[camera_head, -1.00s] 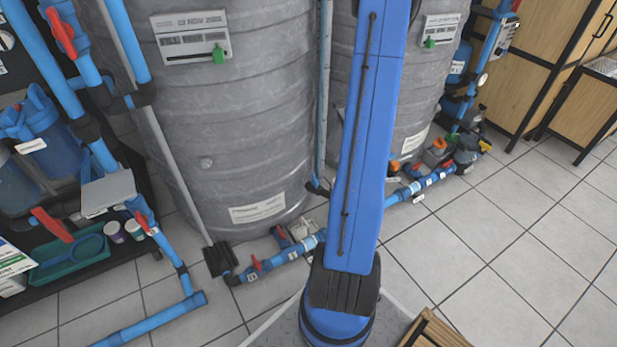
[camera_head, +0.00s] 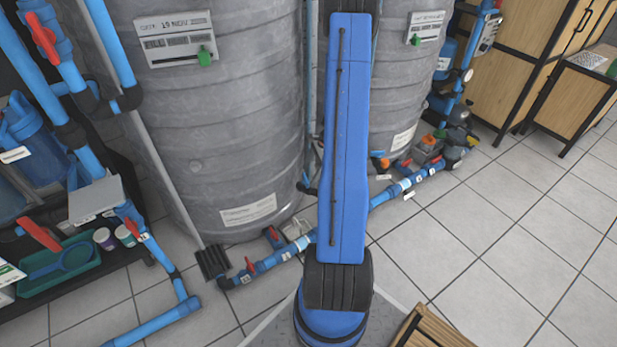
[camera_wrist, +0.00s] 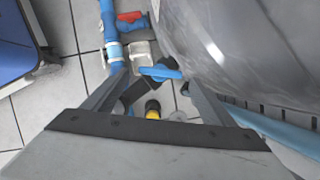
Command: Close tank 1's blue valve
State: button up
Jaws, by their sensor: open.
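The blue valve handle (camera_wrist: 160,73) lies crosswise between my fingertips in the wrist view, just beyond them. I see no clear contact. My gripper (camera_wrist: 159,85) is open and empty, its fingers on either side of the handle. A grey tank (camera_wrist: 235,45) curves close by on the right of the wrist view. In the head view my blue arm hides the gripper and the blue handle cannot be made out. Two grey ribbed tanks stand there, a left one (camera_head: 225,120) and a right one (camera_head: 405,90). I cannot read which is tank 1.
A red valve handle (camera_wrist: 130,17) sits on the blue pipe (camera_wrist: 110,40) in the wrist view. Floor pipework (camera_head: 385,195) runs along the tanks' feet. A shelf with a green tray (camera_head: 60,268) stands left. Tiled floor is clear at the right; wooden cabinets (camera_head: 530,70) stand behind.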

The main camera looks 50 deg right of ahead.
aim_at(306, 180)
jog(key=shift+x, duration=1.3)
jog(key=c, duration=1.1)
jog(key=shift+o, duration=0.2)
jog(key=shift+m, duration=0.3)
jog(key=m, duration=0.1)
jog(key=m+h, duration=0.1)
jog(key=m, duration=0.1)
jog(key=m+t, duration=0.1)
jog(key=shift+s+a+m+h, duration=0.2)
jog(key=shift+s+m+h, duration=0.05)
jog(key=shift+m+h, duration=0.05)
jog(key=shift+a+m+t+h, duration=0.15)
jog(key=shift+m+t+h, duration=0.35)
jog(key=shift+m, duration=1.2)
